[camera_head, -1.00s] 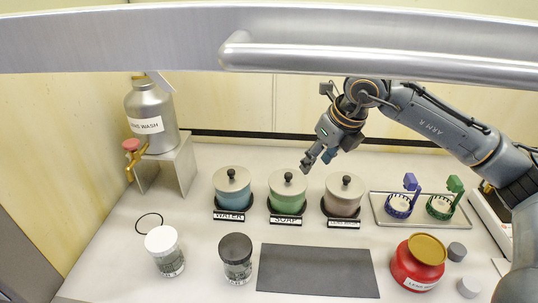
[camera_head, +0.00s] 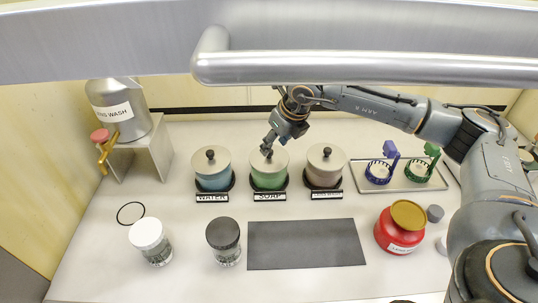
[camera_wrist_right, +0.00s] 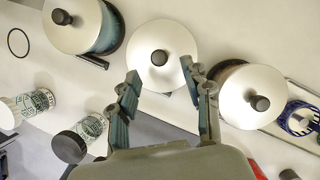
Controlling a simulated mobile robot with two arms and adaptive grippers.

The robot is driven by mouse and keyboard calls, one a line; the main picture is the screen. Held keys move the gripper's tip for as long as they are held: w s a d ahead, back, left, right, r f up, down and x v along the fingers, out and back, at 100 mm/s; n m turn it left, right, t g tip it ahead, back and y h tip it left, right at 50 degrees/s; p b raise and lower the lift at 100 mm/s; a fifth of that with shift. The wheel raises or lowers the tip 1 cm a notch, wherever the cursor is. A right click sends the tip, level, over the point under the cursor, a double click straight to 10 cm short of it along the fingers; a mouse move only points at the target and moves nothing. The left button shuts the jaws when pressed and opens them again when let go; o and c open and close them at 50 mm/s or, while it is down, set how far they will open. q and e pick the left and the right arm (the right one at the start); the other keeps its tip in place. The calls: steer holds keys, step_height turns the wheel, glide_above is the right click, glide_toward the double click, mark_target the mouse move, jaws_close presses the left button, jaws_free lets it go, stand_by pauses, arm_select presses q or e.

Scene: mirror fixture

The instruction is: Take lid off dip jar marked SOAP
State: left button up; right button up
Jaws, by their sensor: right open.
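The SOAP jar (camera_head: 268,179) is green with a pale lid (camera_head: 281,159) and a dark knob. It stands in the middle of three lidded jars, its label (camera_head: 269,197) in front. The lid is on the jar. My right gripper (camera_head: 267,147) is at the knob in the head view and partly hides it. In the right wrist view the gripper (camera_wrist_right: 168,80) is open, with its fingers apart on either side of the lid's knob (camera_wrist_right: 159,58). I cannot tell if a finger touches the lid. My left gripper is not in view.
The blue WATER jar (camera_head: 213,180) stands close on the left and a brownish jar (camera_head: 323,178) close on the right. A tray (camera_head: 408,184) with blue and green holders is further right. A dark mat (camera_head: 306,244) lies in front. A red jar (camera_head: 398,236) stands front right.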

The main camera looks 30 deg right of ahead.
mark_target(271, 151)
steer(key=x, duration=0.1)
steer(key=p+x, duration=0.1)
steer(key=x, duration=0.1)
steer(key=shift+w+f+p, duration=0.15)
steer(key=shift+w+p, duration=0.15)
steer(key=shift+w, duration=0.05)
steer(key=shift+w+f, duration=0.15)
steer(key=shift+f, duration=0.2)
jaws_close()
steer(key=shift+r, duration=0.15)
